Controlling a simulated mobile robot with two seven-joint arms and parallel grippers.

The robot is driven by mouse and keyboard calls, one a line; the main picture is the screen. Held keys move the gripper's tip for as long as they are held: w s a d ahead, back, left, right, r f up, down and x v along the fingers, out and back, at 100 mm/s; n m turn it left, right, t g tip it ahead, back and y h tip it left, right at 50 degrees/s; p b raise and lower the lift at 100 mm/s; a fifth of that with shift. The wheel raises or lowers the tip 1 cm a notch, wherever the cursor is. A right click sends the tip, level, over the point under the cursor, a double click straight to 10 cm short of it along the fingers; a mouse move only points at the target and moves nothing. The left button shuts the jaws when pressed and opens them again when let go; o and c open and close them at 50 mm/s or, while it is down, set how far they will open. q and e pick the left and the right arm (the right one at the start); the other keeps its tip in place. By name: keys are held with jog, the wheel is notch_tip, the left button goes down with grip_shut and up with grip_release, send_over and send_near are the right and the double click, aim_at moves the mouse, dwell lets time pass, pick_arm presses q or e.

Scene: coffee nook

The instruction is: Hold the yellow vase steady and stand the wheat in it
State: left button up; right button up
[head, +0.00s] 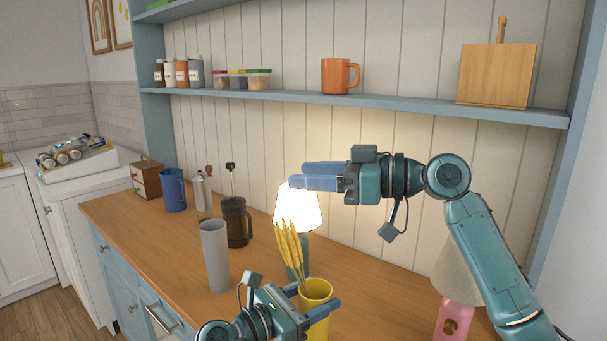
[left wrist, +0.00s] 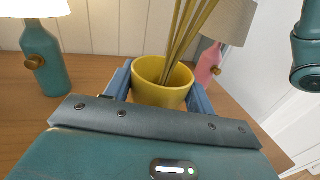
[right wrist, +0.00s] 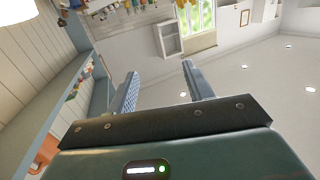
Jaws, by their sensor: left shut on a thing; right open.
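The yellow vase (head: 316,291) stands on the wooden counter near its front, and it also shows in the left wrist view (left wrist: 160,92). The yellow wheat (head: 290,250) is inside the vase, its stems (left wrist: 182,35) rising from the mouth and its heads leaning left in the head view. My left gripper (head: 322,306) is shut on the vase, one finger on each side. My right gripper (head: 305,176) is open and empty, raised above the vase and in front of the wall; its spread fingers show in the right wrist view (right wrist: 160,88). The vase's base is hidden.
A lit lamp (head: 297,208) with a teal base stands behind the wheat. A pink lamp (head: 455,318) stands to the right. A grey tumbler (head: 214,256), a dark mug (head: 236,222) and a blue pitcher (head: 173,190) stand to the left. A shelf (head: 400,104) runs above.

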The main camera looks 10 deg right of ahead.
jog(key=v, duration=1)
jog(key=shift+d+r, duration=0.1)
dwell(0.3)
pick_arm(q)
jog(key=o, duration=1.1)
jog(key=shift+o, duration=0.2)
jog(key=shift+a, duration=0.1)
